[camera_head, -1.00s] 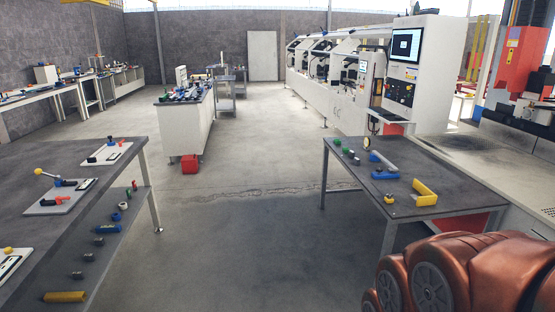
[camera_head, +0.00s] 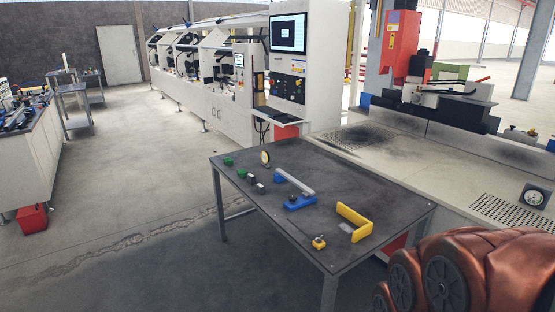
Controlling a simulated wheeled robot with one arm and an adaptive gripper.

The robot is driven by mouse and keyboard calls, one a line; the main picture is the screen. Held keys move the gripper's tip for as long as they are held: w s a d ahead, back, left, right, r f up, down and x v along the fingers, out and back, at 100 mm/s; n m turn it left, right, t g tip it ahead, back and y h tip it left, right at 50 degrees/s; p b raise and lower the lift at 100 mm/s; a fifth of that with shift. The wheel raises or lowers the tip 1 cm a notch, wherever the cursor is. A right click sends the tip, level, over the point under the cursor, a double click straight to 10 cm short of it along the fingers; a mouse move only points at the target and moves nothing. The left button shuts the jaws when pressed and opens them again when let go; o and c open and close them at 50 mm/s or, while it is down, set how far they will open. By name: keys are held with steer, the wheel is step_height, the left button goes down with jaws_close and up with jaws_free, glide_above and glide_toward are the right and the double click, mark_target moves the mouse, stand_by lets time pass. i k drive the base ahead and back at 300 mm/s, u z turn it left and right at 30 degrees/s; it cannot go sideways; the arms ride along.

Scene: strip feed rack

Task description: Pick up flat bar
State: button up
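A long grey flat bar (camera_head: 296,183) lies on the dark table (camera_head: 240,165) in front of me. Its near end is close to a blue block (camera_head: 300,202); I cannot tell whether they touch. A yellow angled bracket (camera_head: 356,219) lies to the right, with a small grey plate (camera_head: 346,227) beside it. My copper-coloured arm links fill the lower right corner. My gripper is out of view.
Small green and dark pieces and a round dial (camera_head: 265,157) sit on the table's left side. A small yellow part (camera_head: 319,242) is near its front edge. A white machine line (camera_head: 215,85) stands behind. Open floor (camera_head: 130,210) lies left.

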mark_target(306, 190)
steer(key=u, duration=0.3)
steer(key=i, duration=1)
steer(key=u, duration=0.5)
steer(key=i, duration=1.65)
steer(key=z, duration=0.4)
